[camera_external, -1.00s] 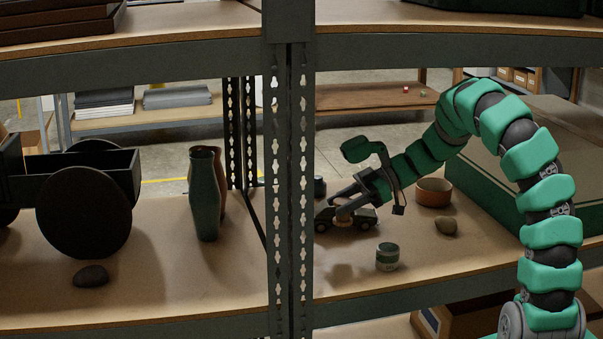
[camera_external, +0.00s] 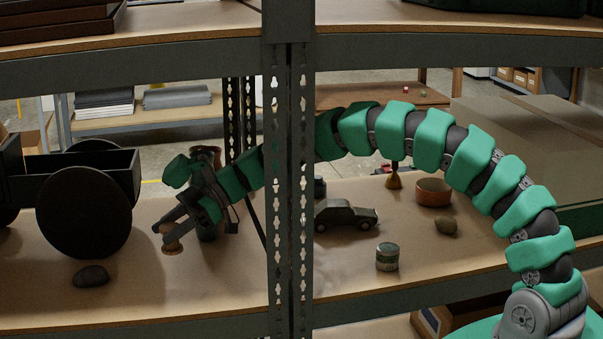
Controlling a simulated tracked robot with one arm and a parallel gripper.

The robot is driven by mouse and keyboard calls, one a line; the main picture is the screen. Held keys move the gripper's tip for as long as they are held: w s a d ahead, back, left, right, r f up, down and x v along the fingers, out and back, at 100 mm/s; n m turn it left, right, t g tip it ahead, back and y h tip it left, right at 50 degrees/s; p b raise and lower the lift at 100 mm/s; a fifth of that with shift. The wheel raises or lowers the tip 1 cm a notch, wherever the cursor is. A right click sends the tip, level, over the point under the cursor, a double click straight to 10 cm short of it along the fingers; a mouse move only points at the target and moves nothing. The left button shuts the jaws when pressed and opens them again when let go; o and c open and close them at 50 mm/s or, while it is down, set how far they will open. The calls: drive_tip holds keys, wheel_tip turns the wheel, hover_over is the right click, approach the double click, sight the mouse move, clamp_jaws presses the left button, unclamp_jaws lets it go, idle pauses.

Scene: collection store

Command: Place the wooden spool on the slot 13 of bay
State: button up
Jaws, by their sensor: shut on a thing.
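The wooden spool (camera_external: 172,240) is small and light brown. My gripper (camera_external: 168,233) is shut on it at the left bay of the shelf (camera_external: 215,285). No slot numbers are readable, so I cannot tell which place is slot 13.
A dark cart (camera_external: 84,212) and a dark stone (camera_external: 91,276) are on the left. My gripper mostly hides a vase (camera_external: 207,233). The upright (camera_external: 289,200) divides the bays. Right of it are a toy car (camera_external: 346,216), tin (camera_external: 387,257), bowl (camera_external: 433,193) and stone (camera_external: 446,227).

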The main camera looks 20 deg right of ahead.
drive_tip(key=shift+g, duration=0.3)
drive_tip(key=s+a, duration=0.1)
drive_tip(key=a, duration=0.1)
drive_tip(key=s+a, duration=0.1)
drive_tip(key=a, duration=0.1)
drive_tip(key=shift+s+r, duration=0.35)
drive_tip(key=shift+r, duration=0.05)
wheel_tip(320, 180, down, 10)
drive_tip(key=b, duration=0.3)
drive_tip(key=o, duration=1)
drive_tip(key=shift+c, duration=0.2)
drive_tip(key=p+v, duration=0.3)
drive_tip(key=v, duration=0.9)
drive_tip(key=shift+s+r, duration=0.1)
